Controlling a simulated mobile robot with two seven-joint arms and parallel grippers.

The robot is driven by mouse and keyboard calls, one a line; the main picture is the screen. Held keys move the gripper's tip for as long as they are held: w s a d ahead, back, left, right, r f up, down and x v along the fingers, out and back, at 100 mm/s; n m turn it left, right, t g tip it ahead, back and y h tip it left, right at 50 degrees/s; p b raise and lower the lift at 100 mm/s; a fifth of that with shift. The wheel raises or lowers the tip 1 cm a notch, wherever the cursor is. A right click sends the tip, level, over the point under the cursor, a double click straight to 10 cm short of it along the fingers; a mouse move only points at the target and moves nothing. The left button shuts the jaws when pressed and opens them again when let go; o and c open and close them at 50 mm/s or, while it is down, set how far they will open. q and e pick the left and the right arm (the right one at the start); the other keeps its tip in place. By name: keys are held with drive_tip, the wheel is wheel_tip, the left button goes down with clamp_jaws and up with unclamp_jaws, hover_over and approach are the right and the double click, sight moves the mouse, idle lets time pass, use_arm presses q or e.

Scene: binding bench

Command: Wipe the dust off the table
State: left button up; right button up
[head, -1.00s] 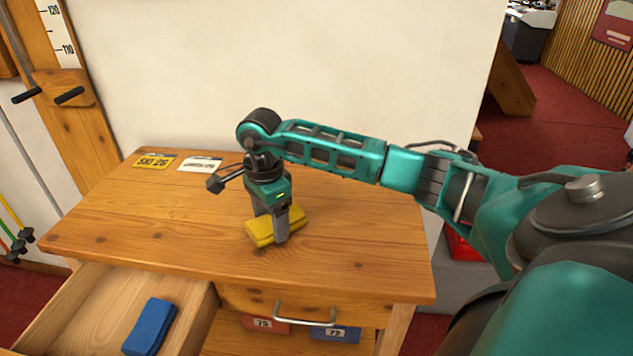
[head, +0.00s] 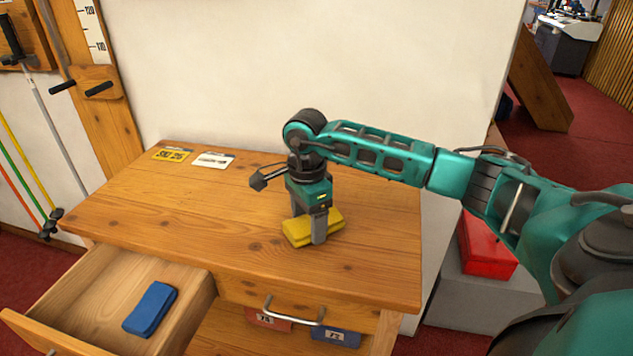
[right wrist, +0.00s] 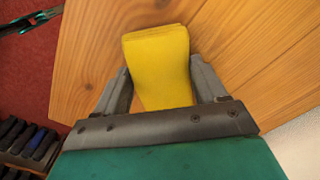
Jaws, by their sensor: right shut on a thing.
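The wooden table (head: 210,225) has a bare top around my arm; I cannot make out dust on it at this size. A folded yellow cloth (head: 297,236) lies flat on the tabletop, right of the middle. My right gripper (head: 312,236) points down and is shut on the yellow cloth, pressing it at the table surface. In the right wrist view the cloth (right wrist: 158,62) sits between the two grey fingers.
An open drawer (head: 85,300) at front left holds a blue folded cloth (head: 150,309). A yellow card (head: 172,154) and a white card (head: 212,160) lie at the back left of the tabletop. A red box (head: 487,250) stands on a grey block to the right.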

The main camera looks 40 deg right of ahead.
drive_tip(key=r, duration=0.1)
drive_tip(key=r+p, duration=0.1)
drive_tip(key=shift+w+a+r, duration=0.15)
drive_tip(key=shift+w+r, duration=0.1)
drive_tip(key=shift+r, duration=0.1)
wheel_tip(320, 180, up, 2)
drive_tip(key=shift+r+p, duration=0.15)
drive_tip(key=shift+p, duration=0.6)
wheel_tip(320, 180, up, 2)
drive_tip(key=shift+p, duration=0.7)
drive_tip(key=shift+r, duration=0.15)
